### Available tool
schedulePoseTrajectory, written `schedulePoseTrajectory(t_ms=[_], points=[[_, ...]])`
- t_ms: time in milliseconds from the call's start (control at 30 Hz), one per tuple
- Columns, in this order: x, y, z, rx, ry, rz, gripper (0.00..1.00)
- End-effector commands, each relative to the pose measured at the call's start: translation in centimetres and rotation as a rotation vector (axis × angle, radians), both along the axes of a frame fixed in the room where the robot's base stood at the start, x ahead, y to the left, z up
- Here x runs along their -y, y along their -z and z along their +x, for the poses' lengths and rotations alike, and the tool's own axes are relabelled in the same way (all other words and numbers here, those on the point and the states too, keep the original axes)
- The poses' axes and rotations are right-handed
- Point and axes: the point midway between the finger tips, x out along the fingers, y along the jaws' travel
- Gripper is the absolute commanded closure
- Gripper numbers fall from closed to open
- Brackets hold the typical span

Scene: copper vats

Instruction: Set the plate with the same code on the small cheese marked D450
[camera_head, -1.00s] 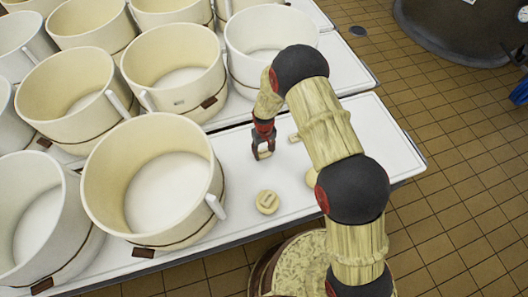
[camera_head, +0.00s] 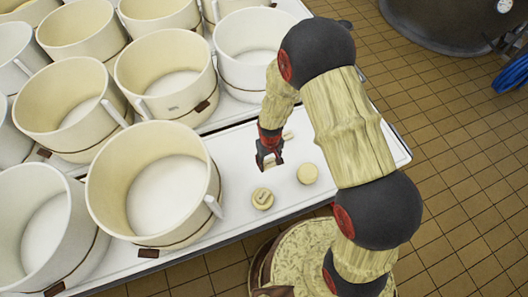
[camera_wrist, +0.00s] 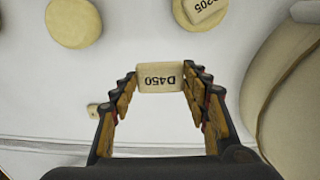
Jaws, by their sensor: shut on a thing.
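My gripper (camera_head: 269,162) is shut on a small pale plate (camera_wrist: 160,77). The plate reads D450, upside down in the wrist view. The gripper is over the white table, behind two small round cheeses. One cheese (camera_head: 307,173) has a bare top, and it also shows in the wrist view (camera_wrist: 73,22). I cannot see a code on it. The other cheese (camera_head: 262,204) has a plate (camera_wrist: 205,10) on top, cut by the frame edge and reading something like 205. Another small pale piece (camera_head: 288,136) lies on the table behind the gripper.
Large cream vats (camera_head: 153,185) with brown tags stand close on the left and behind. One vat side (camera_wrist: 295,90) fills the right of the wrist view. The white table (camera_head: 235,225) is clear around the cheeses. Its right edge drops to brown floor tiles (camera_head: 450,190).

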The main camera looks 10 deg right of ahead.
Motion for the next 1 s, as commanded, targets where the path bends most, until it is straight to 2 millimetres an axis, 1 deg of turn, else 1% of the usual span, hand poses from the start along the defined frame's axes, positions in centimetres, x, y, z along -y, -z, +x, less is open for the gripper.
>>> schedulePoseTrajectory(t_ms=[33,167,267,367,500,600,733,800,1000], points=[[0.2,-0.3,-0.5,-0.001,0.0,0.0,0.79],[1.1,-0.5,-1.0,0.001,0.016,0.0,0.79],[2.8,-0.5,-0.6,0.006,0.057,0.001,0.79],[5.6,-0.5,0.0,0.014,0.125,0.003,0.79],[10.5,-0.4,0.3,0.02,0.219,0.003,0.79],[13.7,-0.3,0.0,0.021,0.24,0.001,0.79],[16.8,-0.2,-0.7,0.018,0.219,0.0,0.79],[17.7,-0.2,-1.2,0.013,0.168,-0.001,0.79],[17.4,-0.2,-1.5,0.001,0.032,-0.001,0.79]])
